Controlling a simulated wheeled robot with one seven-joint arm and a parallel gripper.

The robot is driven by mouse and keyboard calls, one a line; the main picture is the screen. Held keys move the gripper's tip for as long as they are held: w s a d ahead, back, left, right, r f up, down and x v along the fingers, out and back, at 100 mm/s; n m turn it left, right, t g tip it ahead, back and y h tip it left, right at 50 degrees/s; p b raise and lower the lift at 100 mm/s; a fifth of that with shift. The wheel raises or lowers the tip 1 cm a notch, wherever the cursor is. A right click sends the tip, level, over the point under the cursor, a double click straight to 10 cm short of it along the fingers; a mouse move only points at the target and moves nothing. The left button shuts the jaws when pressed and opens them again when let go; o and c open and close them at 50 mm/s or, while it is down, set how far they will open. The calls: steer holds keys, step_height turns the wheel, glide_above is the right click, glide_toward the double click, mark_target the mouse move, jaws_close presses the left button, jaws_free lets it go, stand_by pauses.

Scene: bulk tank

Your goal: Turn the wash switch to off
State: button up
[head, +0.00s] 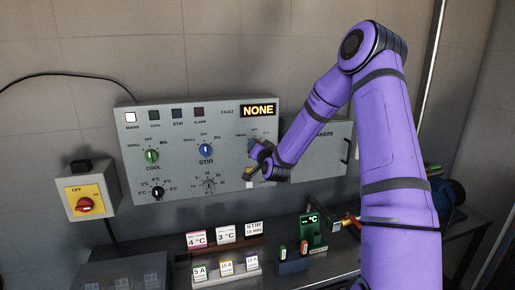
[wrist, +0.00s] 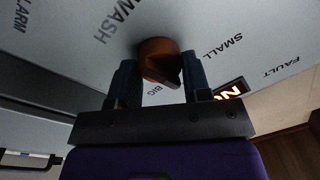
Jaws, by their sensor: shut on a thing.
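The wash switch (wrist: 158,58) is an orange-brown round knob on the grey panel, seen in the wrist view beside the word WASH. The labels SMALL and BIG show around it; its OFF mark is not visible there. I cannot tell for sure which label its pointer faces. My gripper (wrist: 160,72) has one dark finger on each side of the knob and is shut on it. In the head view my gripper (head: 256,155) is at the right part of the control panel (head: 180,185), and the knob is hidden behind it.
The green COOL knob (head: 152,156) and blue STIR knob (head: 205,150) are left of my gripper. A fault display (head: 258,110) reading NONE is above. A red switch on a yellow plate (head: 86,204) hangs at left. Cards and small parts stand on the bench (head: 330,262) below.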

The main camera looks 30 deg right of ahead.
steer(key=shift+m, duration=0.6)
steer(key=o, duration=0.9)
steer(key=shift+s, duration=0.1)
steer(key=v, duration=1)
steer(key=shift+s+a, duration=0.1)
steer(key=shift+s, duration=0.2)
steer(key=shift+a, duration=0.1)
